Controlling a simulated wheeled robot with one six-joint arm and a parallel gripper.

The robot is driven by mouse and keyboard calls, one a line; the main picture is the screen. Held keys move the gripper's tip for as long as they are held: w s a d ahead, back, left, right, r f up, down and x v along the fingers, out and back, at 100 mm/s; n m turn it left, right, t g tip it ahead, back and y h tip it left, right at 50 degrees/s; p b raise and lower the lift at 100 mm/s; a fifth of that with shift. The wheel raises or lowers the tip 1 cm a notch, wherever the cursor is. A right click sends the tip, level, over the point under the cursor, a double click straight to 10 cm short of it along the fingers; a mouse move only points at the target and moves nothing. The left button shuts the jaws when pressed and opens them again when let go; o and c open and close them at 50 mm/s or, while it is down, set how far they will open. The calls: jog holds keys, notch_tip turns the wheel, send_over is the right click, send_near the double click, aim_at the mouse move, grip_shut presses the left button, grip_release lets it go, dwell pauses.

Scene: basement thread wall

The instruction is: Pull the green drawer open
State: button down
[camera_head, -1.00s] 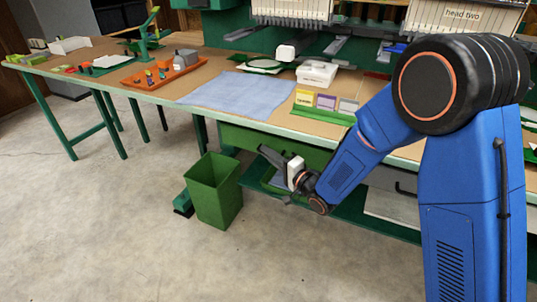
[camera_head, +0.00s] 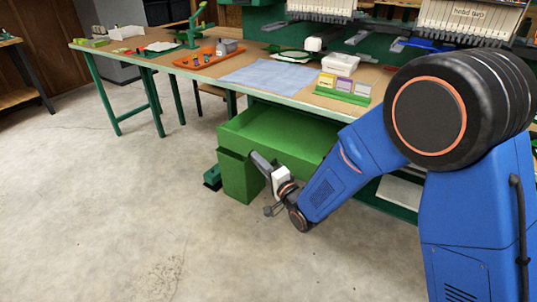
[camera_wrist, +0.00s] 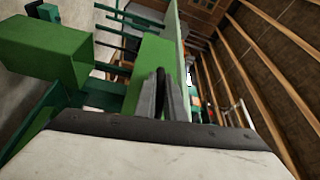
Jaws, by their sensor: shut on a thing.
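The green drawer (camera_head: 285,128) stands pulled out from under the workbench, its empty inside showing from above. My gripper (camera_head: 257,160) is at the drawer's front face, fingers pointing up and toward it. In the wrist view my gripper (camera_wrist: 161,88) has its two grey fingers close together, shut on a dark narrow piece, which looks like the drawer's handle (camera_wrist: 160,79). The green drawer front (camera_wrist: 150,58) is right behind the fingers. In the head view the handle is hidden by the gripper.
The workbench (camera_head: 205,72) above holds a blue cloth (camera_head: 268,76) and an orange tray (camera_head: 207,58). The floor at front left is clear.

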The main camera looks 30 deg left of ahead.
jog(key=s, duration=0.7)
jog(key=shift+a, duration=0.25)
jog(key=c, duration=1.8)
grip_release()
jog(key=shift+c, duration=0.2)
